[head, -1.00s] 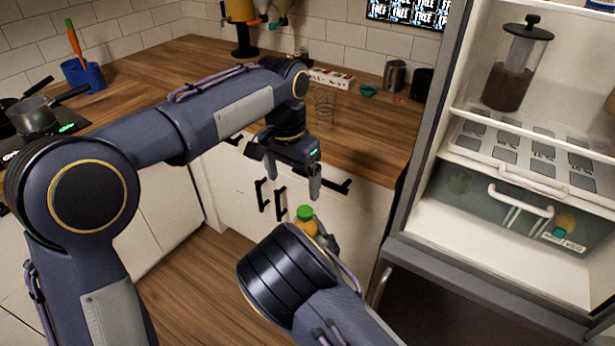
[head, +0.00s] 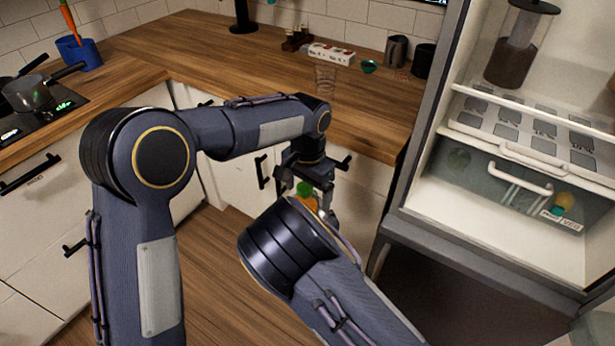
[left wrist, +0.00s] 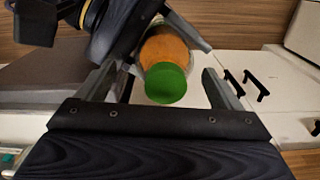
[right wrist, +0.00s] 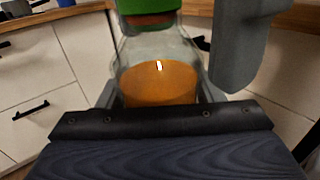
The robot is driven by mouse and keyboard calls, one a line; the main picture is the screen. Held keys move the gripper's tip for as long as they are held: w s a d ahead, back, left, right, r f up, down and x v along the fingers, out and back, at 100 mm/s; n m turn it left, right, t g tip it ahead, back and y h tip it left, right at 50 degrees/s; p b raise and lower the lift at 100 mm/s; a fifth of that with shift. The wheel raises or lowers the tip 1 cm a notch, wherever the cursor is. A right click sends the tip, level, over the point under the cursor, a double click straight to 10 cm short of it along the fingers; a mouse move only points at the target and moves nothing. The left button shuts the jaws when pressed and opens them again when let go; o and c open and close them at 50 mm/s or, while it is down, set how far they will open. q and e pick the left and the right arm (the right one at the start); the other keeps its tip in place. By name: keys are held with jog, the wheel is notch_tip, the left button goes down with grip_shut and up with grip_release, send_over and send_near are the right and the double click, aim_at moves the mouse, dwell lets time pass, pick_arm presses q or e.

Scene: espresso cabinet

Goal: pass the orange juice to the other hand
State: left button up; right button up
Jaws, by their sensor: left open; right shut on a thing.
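The orange juice is a clear bottle with orange liquid and a green cap (head: 304,188), partly hidden behind my right forearm in the head view. My right gripper (right wrist: 160,100) is shut on the orange juice (right wrist: 158,82), which fills the middle of the right wrist view. My left gripper (head: 318,182) is open, right at the bottle. In the left wrist view, the green cap (left wrist: 166,83) lies between the spread fingers of my left gripper (left wrist: 165,85), with a gap visible beside it. A grey finger of my left gripper also shows at the upper right of the right wrist view.
A wooden counter (head: 215,65) with white cabinets runs behind my arms. A glass (head: 325,80) stands near its front edge. The fridge (head: 400,215) is open at the right, with a drawer (head: 490,185) inside. A pot (head: 28,93) sits on the stove at the left.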

pick_arm(q)
jog(key=shift+f, duration=0.4)
jog(key=shift+c, duration=0.2)
jog(key=shift+s+d, duration=0.1)
jog(key=c, duration=1.2)
jog(key=shift+r, duration=0.1)
jog(key=shift+c, duration=0.9)
pick_arm(e)
jog(key=o, duration=1.4)
